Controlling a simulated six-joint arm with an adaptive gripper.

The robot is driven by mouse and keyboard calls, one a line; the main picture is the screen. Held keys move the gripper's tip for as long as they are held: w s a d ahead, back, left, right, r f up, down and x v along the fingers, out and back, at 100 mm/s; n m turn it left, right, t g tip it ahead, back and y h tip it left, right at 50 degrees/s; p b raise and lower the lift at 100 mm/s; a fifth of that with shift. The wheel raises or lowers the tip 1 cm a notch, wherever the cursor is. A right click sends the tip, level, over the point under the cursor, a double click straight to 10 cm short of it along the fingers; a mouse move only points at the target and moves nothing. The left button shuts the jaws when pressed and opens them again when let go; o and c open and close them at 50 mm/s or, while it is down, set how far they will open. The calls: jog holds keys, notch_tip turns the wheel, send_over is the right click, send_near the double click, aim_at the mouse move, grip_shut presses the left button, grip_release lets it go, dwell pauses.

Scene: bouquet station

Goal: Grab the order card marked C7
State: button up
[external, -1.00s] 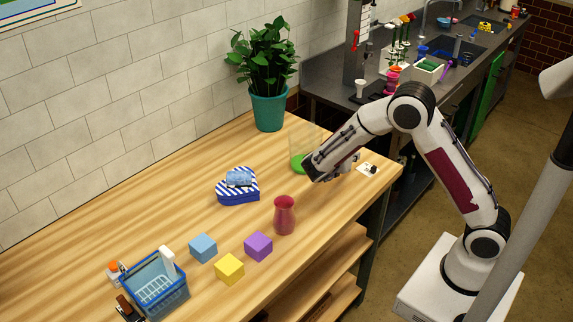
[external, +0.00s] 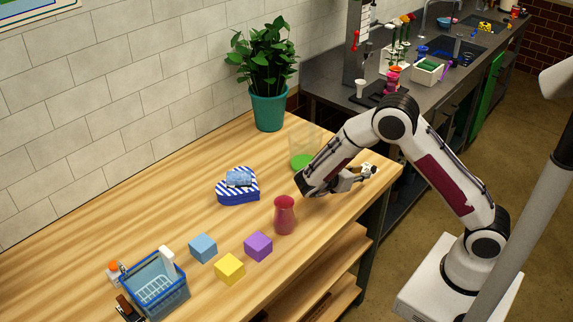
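A small white card (external: 370,168) with dark marks lies near the right end of the wooden table. Its print is too small to read, so I cannot tell whether it says C7. My gripper (external: 362,177) is low over the table, pointing right, with its fingertips at the card and covering part of it. I cannot tell whether the fingers touch the card or are open or shut.
A red vase (external: 285,215) stands close to the left of my wrist. A clear container with a green bottom (external: 302,162) is behind the wrist. A heart-shaped box (external: 238,188), blue (external: 203,248), yellow (external: 229,269) and purple (external: 258,246) cubes and a blue basket (external: 158,285) are further left.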

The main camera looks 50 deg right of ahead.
aim_at(372, 169)
jog(key=shift+d+f, duration=0.25)
jog(key=shift+d, duration=0.35)
jog(key=shift+d, duration=0.1)
jog(key=shift+x, duration=2.5)
jog(key=shift+r, duration=0.1)
grip_shut()
